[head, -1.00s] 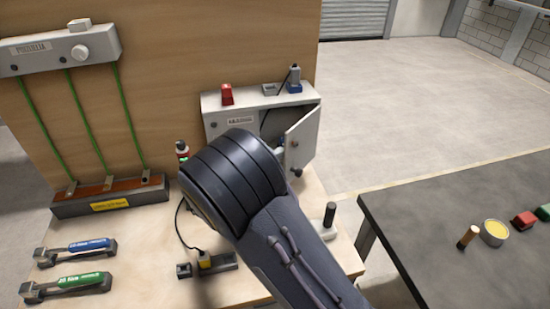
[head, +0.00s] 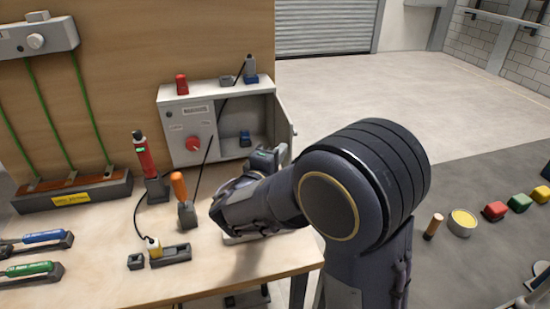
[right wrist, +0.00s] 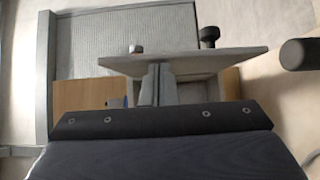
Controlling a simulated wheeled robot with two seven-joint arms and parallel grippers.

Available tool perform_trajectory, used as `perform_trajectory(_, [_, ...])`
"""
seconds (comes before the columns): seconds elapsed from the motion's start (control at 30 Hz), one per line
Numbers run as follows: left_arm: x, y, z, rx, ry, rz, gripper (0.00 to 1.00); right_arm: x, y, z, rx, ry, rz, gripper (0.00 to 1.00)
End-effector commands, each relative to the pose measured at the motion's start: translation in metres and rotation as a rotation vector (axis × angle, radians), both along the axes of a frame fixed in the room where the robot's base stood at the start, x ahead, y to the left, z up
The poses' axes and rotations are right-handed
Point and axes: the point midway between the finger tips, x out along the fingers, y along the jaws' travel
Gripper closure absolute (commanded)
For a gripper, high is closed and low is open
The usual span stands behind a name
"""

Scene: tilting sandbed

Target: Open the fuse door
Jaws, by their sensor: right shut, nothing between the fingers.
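The grey fuse box (head: 190,112) stands at the back of the workbench. Its fuse door (head: 285,122) is hinged on the right and stands wide open, seen nearly edge-on, showing the interior with a small blue part (head: 245,139). My right gripper (head: 268,158) is low in front of the box's right side, close to the door's lower part; its tips are hard to see there. In the right wrist view the shut, empty fingers (right wrist: 157,78) reach the light door panel (right wrist: 200,62), with a dark knob (right wrist: 208,37) beyond. I cannot tell whether they touch it. My left gripper is out of view.
An orange-handled tool (head: 181,195) and a red cylinder (head: 143,155) stand left of my right arm. A socket block (head: 170,254) with a cable lies in front. Red and blue items sit on the box. A dark table (head: 480,260) with small coloured things is at right.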

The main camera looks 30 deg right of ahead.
Motion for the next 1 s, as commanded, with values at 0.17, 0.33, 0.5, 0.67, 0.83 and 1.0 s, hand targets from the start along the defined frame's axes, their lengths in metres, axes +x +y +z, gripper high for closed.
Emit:
perform_trajectory(0.17, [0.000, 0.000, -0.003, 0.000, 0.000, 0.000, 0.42, -0.002, -0.004, 0.000, 0.001, 0.000, -0.002, 1.00])
perform_trajectory(0.33, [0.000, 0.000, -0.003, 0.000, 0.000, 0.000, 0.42, -0.002, -0.005, 0.000, 0.000, 0.000, -0.001, 1.00])
perform_trajectory(0.5, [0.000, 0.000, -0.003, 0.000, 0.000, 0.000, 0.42, -0.002, -0.005, 0.000, 0.000, 0.000, -0.001, 1.00])
perform_trajectory(0.67, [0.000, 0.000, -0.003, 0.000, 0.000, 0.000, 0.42, -0.002, -0.005, 0.000, 0.000, 0.000, -0.001, 1.00])
perform_trajectory(0.83, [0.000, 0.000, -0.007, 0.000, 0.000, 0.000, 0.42, 0.003, 0.001, -0.001, -0.001, -0.001, 0.000, 1.00])
perform_trajectory(1.0, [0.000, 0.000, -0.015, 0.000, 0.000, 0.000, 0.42, 0.016, 0.019, -0.002, -0.001, -0.002, -0.002, 1.00])
